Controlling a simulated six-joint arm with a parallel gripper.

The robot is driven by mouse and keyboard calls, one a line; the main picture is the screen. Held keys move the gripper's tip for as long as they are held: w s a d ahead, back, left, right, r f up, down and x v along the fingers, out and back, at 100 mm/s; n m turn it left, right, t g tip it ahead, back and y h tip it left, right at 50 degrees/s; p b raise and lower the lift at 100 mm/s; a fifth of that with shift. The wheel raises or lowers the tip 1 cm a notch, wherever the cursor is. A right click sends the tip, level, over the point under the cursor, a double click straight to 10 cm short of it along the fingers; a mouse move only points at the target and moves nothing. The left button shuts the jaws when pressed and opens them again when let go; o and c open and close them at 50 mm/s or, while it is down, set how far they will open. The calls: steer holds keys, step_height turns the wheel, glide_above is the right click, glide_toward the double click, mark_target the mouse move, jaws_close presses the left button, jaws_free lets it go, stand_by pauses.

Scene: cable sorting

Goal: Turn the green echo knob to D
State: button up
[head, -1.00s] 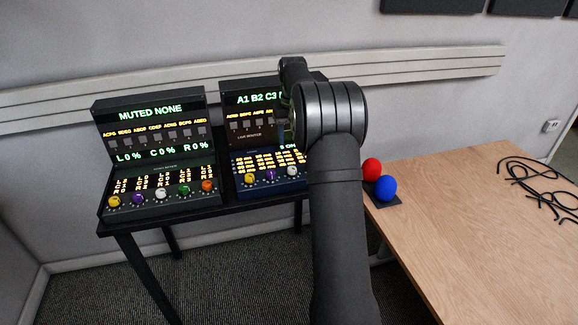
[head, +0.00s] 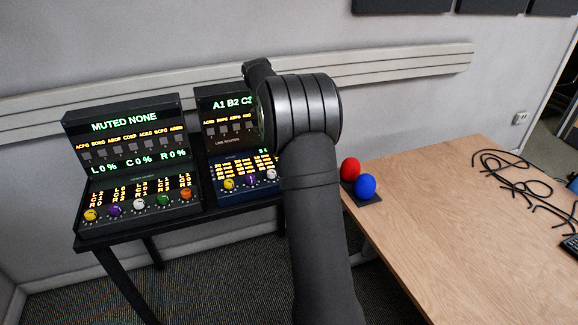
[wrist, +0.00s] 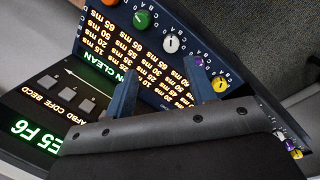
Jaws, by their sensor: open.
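The green knob (wrist: 141,20) sits in the knob row on the blue panel (wrist: 150,62) at the top of the wrist view, between an orange and a white knob. Letters A to D ring the knobs; I cannot make out which letter the green one points to. In the head view my arm hides this knob. My gripper (wrist: 163,90) is open and empty, its two dark blue fingers over the panel's lit text. The green knob is beyond the fingers, apart from them.
On the same panel are an orange knob (wrist: 110,3), a white knob (wrist: 171,43), a purple knob (wrist: 200,61) and a yellow knob (wrist: 219,85). A left console (head: 135,165) has its own green knob (head: 163,200).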

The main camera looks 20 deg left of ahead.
steer(key=w+d+f+n, duration=0.1)
steer(key=f+n, duration=0.3)
steer(key=w+d+f+n+t, duration=0.1)
steer(key=w+f+n, duration=0.1)
steer(key=f+n, duration=0.2)
steer(key=w+d+f+n+t, duration=0.1)
steer(key=w+f+n, duration=0.1)
steer(key=f+n, duration=0.2)
steer(key=shift+w+d+f+h, duration=0.1)
steer(key=shift+d+f+h, duration=0.25)
steer(key=shift+f, duration=0.45)
steer(key=c, duration=1)
